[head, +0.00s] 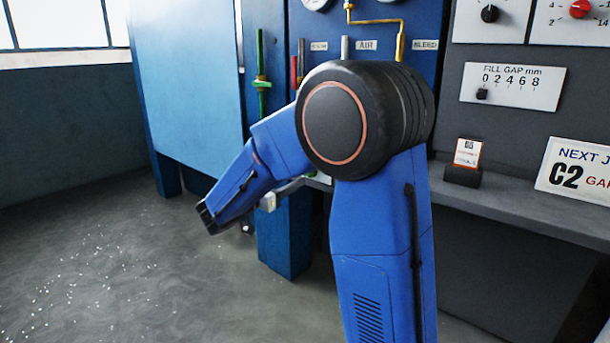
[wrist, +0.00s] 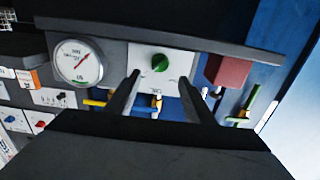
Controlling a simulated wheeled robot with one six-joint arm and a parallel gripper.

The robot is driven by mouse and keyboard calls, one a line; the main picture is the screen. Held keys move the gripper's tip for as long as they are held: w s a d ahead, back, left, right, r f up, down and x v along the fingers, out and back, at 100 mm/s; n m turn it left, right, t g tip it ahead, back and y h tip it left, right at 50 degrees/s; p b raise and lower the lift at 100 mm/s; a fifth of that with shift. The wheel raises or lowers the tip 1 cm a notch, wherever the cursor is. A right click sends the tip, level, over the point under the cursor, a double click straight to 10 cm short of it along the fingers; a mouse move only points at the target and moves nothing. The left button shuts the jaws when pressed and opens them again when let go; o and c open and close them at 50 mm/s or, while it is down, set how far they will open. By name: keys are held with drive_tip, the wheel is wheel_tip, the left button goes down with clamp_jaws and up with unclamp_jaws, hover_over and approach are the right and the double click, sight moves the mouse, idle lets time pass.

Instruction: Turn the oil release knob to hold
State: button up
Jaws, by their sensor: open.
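A green round knob (wrist: 160,63) sits on a white plate (wrist: 143,52) in the wrist view, beside a round gauge. It is probably the oil release knob, but the plate's markings are too small to read, so its setting is unclear. My gripper (wrist: 159,78) is open and empty, its two dark fingers pointing at the plate. The knob shows between and just beyond the fingertips, and no contact is visible. In the head view my arm hides this plate and most of my gripper.
In the wrist view, a white gauge (wrist: 78,63) is left of the plate, a red block (wrist: 228,70) right of it, and a dark ledge (wrist: 190,40) above. Yellow and green pipes run nearby.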

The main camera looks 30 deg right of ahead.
drive_tip(key=x, duration=0.8)
drive_tip(key=shift+d, duration=0.15)
drive_tip(key=c, duration=1)
